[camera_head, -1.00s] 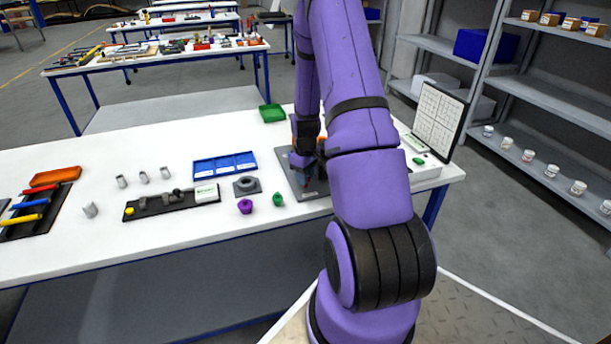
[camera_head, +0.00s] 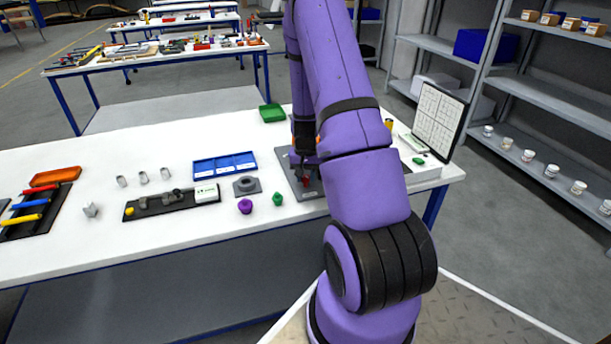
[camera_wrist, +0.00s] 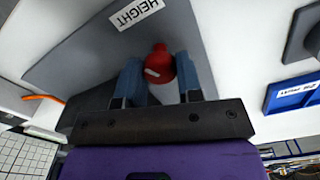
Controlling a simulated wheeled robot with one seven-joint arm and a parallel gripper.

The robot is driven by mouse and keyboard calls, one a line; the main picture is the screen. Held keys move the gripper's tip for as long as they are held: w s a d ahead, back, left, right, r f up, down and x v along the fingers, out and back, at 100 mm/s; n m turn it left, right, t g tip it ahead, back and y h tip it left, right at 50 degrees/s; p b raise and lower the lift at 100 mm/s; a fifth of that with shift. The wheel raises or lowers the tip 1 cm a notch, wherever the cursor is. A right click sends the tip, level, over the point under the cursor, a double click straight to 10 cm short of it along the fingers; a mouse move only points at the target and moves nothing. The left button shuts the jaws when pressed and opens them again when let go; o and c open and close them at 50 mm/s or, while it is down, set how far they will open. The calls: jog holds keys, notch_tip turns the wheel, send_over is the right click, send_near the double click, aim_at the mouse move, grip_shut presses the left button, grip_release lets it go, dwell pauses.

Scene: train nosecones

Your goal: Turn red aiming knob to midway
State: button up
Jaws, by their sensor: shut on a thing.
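The red aiming knob (camera_wrist: 159,64) has a white mark on its top and sits on a grey plate (camera_wrist: 85,42) with a label reading HEIGHT. In the wrist view my gripper (camera_wrist: 159,75) has its blue-grey fingers on both sides of the red knob, shut on it. In the head view my gripper (camera_head: 304,174) is low over the grey plate (camera_head: 300,187), and a bit of red (camera_head: 306,180) shows there. My arm hides part of the plate and any scale on it.
A white box (camera_head: 424,172) and an upright grid board (camera_head: 438,121) stand to the right.

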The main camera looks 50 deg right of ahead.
aim_at(305, 176)
jog(key=m, duration=0.5)
jog(key=shift+m, duration=0.3)
dwell(0.4)
jog(key=o, duration=0.9)
notch_tip(305, 176, up, 11)
jog(key=shift+f, duration=0.1)
dwell(0.5)
